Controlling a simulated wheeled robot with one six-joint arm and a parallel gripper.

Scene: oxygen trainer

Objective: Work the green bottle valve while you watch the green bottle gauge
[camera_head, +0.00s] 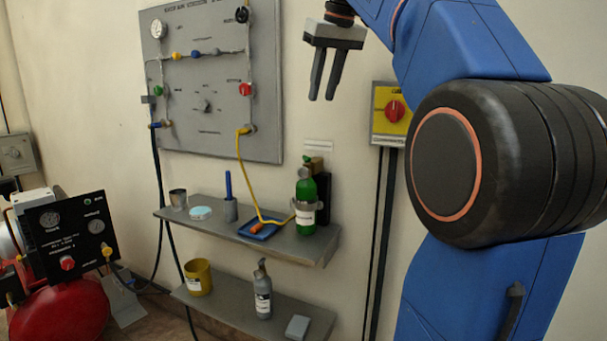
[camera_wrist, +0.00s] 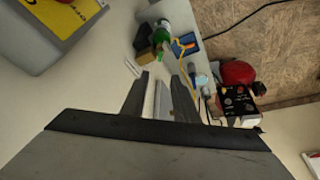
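The green bottle (camera_head: 306,190) stands upright at the right end of the upper shelf, in a metal ring holder, with a pale label. A small green top, which may be its valve (camera_head: 304,172), sits on its neck with dark parts behind it. I cannot make out the green bottle gauge. My gripper (camera_head: 322,98) is above the bottle, well apart from it, with its two fingers pointing down. The fingers are apart with nothing between them. In the wrist view the bottle (camera_wrist: 161,36) shows small beyond the fingertips (camera_wrist: 161,76).
The upper shelf (camera_head: 215,222) also holds a blue tray, a cup and a pen holder. A grey panel (camera_head: 205,132) with a yellow hose is on the wall. A yellow box with a red knob (camera_head: 394,110) is right of my gripper. A red compressor (camera_head: 60,312) stands at left.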

